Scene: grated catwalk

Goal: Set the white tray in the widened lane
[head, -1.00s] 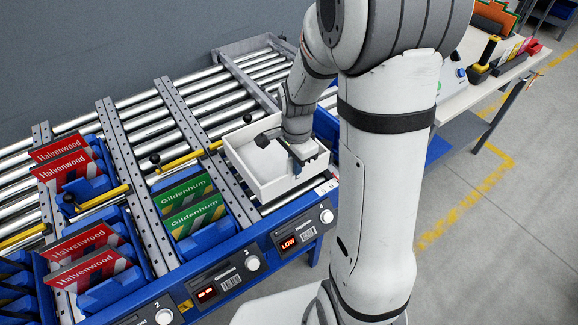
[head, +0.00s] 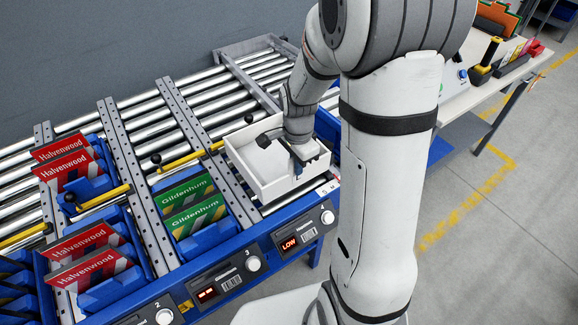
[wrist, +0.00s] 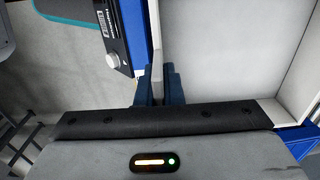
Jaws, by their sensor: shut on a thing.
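The white tray (head: 284,190) is an open, empty box at the front end of the rightmost roller lane, above the "LOW" display. Its left side lies close to the lane's grey perforated rail (head: 200,125). My gripper (head: 299,166) is at the tray's front right and shut on its wall. In the wrist view the two dark fingers (wrist: 159,88) straddle the white wall (wrist: 157,45), with the tray's inside floor (wrist: 230,50) to the right. I cannot tell whether the tray's bottom touches the rollers. My arm hides the lane's right edge near the tray.
Lanes to the left hold blue bins with green Gildenhum cartons (head: 192,205) and red Halvenwood cartons (head: 85,255). Yellow bars with black knobs (head: 180,160) cross these lanes. Bare rollers (head: 225,90) lie behind the tray. A workbench (head: 480,85) stands at the right.

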